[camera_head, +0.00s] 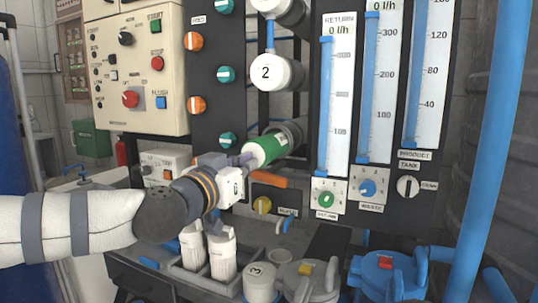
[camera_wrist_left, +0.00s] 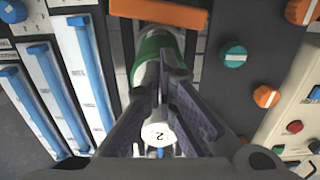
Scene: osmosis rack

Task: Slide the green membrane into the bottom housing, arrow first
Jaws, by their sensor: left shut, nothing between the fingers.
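The green membrane (camera_head: 266,149) is a green cylinder with a pale near end. It sits tilted at the mouth of the bottom housing (camera_head: 293,131), its far part inside and its near part sticking out. Whether an arrow is on it is not clear. In the left wrist view the green membrane (camera_wrist_left: 152,45) is partly behind my fingers. My left gripper (camera_head: 243,161) is shut and empty, its fingertips close to the membrane's near end; whether they touch it I cannot tell. My right gripper is not in view.
The housing capped "2" (camera_head: 277,72) is above. An orange handle (camera_head: 255,179) is just below the membrane. Flow meters (camera_head: 336,105) stand to the right, a control panel (camera_head: 137,70) to the left. White cylinders (camera_head: 222,255) stand in a tray below, beside a cap marked "3" (camera_head: 261,283).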

